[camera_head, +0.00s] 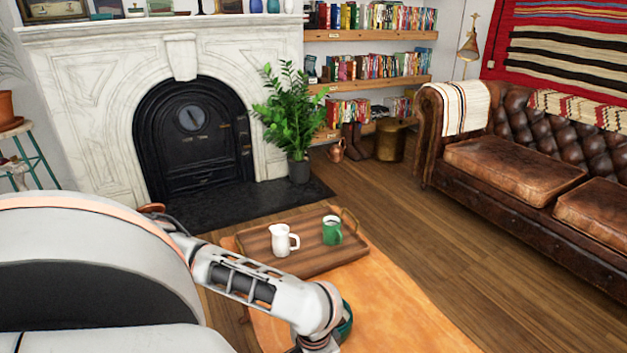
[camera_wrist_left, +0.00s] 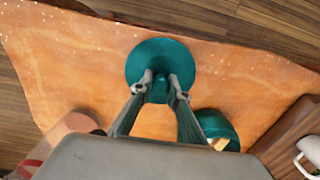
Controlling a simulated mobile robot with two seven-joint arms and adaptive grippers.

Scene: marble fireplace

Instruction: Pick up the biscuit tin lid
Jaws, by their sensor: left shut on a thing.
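The biscuit tin lid (camera_wrist_left: 150,52) is a round teal disc with a raised knob, seen from above in the left wrist view. My left gripper (camera_wrist_left: 161,88) is shut on the knob, one finger on each side. The teal biscuit tin (camera_wrist_left: 231,130) is lower right of the lid, apart from it, and partly hidden by my gripper; something pale shows in it. In the head view a teal rim, seemingly the tin (camera_head: 347,322), shows beside my left wrist. The lid and left fingertips are hidden there. My right gripper is not in view.
The orange table (camera_head: 400,315) bears a wooden tray (camera_head: 258,243) with a white jug (camera_head: 284,241) and a green mug (camera_head: 332,231). A pinkish-brown object (camera_wrist_left: 70,128) is at the lower left in the wrist view. A leather sofa (camera_head: 515,170) stands at the right.

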